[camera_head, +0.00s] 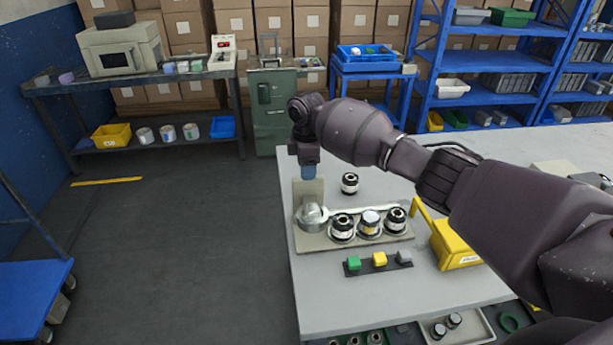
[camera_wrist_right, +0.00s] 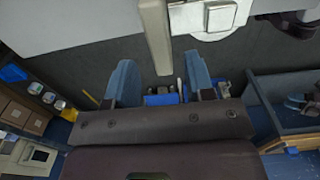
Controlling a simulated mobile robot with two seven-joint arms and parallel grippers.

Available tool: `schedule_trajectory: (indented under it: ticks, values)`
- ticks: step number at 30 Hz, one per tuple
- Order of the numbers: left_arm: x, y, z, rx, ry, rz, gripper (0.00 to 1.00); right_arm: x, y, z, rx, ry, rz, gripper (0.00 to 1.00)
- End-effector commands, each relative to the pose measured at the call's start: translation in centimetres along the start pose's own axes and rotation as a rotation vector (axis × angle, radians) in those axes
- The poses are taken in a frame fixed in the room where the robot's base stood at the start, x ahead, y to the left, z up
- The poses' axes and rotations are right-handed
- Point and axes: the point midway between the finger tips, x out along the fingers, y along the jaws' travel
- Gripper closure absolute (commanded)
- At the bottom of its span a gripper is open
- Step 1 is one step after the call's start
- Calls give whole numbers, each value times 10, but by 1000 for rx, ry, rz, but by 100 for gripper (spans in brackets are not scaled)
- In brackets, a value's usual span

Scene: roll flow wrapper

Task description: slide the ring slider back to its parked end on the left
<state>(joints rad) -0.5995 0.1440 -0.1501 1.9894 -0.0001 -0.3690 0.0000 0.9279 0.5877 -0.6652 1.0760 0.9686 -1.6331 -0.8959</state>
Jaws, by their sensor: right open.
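A beige fixture (camera_head: 340,243) stands near the left edge of the grey table. It has an upright plate at its left end (camera_head: 299,190), a silver rounded metal piece (camera_head: 311,215) beside that plate, and a rail behind three black-and-white rolls (camera_head: 370,222). I cannot tell for certain which part is the ring slider; the silver piece is at the left end. My right gripper (camera_head: 308,172) points down at the upright plate. In the right wrist view, its blue fingers (camera_wrist_right: 160,80) are apart, with a beige upright part (camera_wrist_right: 155,35) reaching toward the gap between them. My left gripper is out of view.
A loose roll (camera_head: 349,183) stands behind the fixture. A strip with green, yellow and grey buttons (camera_head: 379,261) lies in front. A yellow box (camera_head: 455,244) and yellow handle stand to the right. The table front (camera_head: 330,300) is clear.

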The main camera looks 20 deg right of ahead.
Motion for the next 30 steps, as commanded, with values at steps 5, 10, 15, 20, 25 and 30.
schedule_trajectory:
  ticks: [5, 10, 15, 20, 25, 30]
  values:
    - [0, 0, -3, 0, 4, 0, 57, -34, 0, -1, -1, 1, 3, 51]
    - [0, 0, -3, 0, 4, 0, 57, -54, 0, 0, -1, 1, 0, 51]
    - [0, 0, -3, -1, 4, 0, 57, -64, 0, 0, -1, 0, 1, 51]
    - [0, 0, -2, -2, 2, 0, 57, -65, 0, 0, -1, 0, 0, 51]
    - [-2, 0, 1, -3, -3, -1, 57, -65, 0, 0, -1, 0, 0, 51]
    - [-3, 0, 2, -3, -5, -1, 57, -64, 0, 0, -1, 0, 0, 51]
